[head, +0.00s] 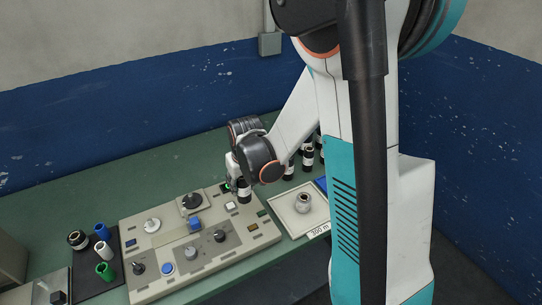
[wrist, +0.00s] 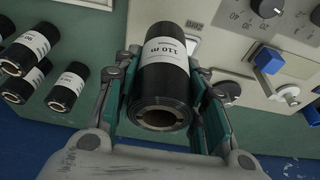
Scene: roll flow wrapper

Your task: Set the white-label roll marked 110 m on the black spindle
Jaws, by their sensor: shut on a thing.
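My gripper (wrist: 165,108) is shut on a black roll (wrist: 165,84) with a white label reading "110 m". In the wrist view the roll lies between the two teal-lined fingers, its open tan core facing the camera. In the head view the held roll (head: 244,194) is over the right back part of the control panel, below my gripper (head: 238,186). I cannot tell how far it is above the panel. A round black fitting (head: 190,202) at the panel's back may be the black spindle; its shape is too small to be sure.
The grey panel (head: 160,286) carries knobs, buttons and a blue block (head: 195,223). Several white-label black rolls (wrist: 68,88) stand behind my gripper. A pale tray (head: 283,213) labelled 300 m holds a metallic piece (head: 303,203). Coloured rolls stand on a dark mat (head: 88,284) at left.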

